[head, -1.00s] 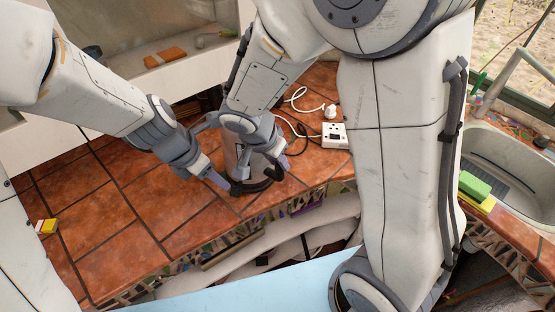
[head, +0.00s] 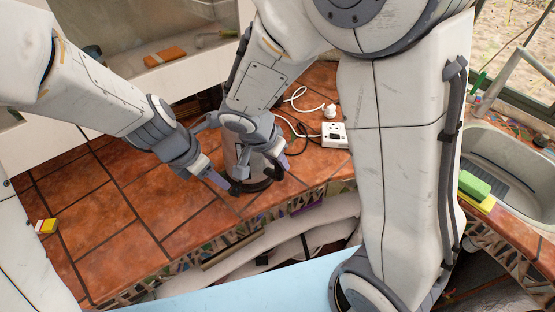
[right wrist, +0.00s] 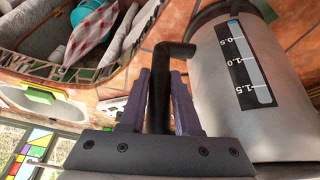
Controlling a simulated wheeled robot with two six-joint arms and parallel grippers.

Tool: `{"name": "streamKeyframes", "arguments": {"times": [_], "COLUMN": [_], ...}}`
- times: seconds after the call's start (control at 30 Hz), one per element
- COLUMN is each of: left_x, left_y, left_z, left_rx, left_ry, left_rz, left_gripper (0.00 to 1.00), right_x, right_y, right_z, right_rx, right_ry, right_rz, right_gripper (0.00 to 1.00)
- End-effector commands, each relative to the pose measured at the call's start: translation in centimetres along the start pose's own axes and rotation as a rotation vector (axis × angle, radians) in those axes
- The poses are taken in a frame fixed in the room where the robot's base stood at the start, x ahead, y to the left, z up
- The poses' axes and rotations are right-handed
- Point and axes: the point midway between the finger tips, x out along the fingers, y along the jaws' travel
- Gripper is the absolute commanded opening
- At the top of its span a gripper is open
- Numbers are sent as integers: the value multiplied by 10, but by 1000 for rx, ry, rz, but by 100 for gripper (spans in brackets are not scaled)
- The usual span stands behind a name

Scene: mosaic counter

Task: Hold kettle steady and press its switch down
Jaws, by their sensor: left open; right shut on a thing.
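The kettle (head: 231,160) is a silver cylinder with dark parts, standing upright on the tiled counter, mostly hidden by my grippers. In the right wrist view its metal body (right wrist: 245,110) fills the right side, with a level scale marked 0.5 to 1.5. My right gripper (right wrist: 160,95) has its purple fingers on either side of the black handle (right wrist: 161,72) and is shut on it. In the head view my right gripper (head: 278,160) is at the kettle's right side. My left gripper (head: 214,174) is open at the kettle's left, its fingertip near the kettle's low dark part. I cannot make out the switch.
A white socket block (head: 334,135) with cables lies behind and right of the kettle. A yellow item (head: 46,226) lies at the far left. A green sponge (head: 474,184) sits by the sink (head: 515,165). The counter left of the kettle is clear.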

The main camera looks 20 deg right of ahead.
Motion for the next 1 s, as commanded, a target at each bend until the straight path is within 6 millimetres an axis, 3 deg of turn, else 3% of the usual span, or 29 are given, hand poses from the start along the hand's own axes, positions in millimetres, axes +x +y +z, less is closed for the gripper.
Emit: {"name": "streamKeyframes", "arguments": {"times": [0.37,0.43,0.5,0.57,0.67,1.0], "left_x": [0,0,0,1,4,13], "left_y": [0,0,0,2,6,18], "left_z": [0,0,-1,-2,-7,-11], "left_rx": [0,2,25,79,261,1317], "left_ry": [0,0,3,10,32,148], "left_rz": [0,0,5,14,43,105], "left_gripper": [50,31,4,0,0,0], "right_x": [0,0,0,0,-1,-1], "right_y": [0,0,0,0,0,-1], "right_z": [0,0,0,0,0,0], "right_rx": [0,0,0,0,0,0], "right_ry": [0,0,0,0,0,1], "right_rz": [-2,-2,-2,-2,-2,-2], "right_gripper": [0,0,0,0,0,0]}}
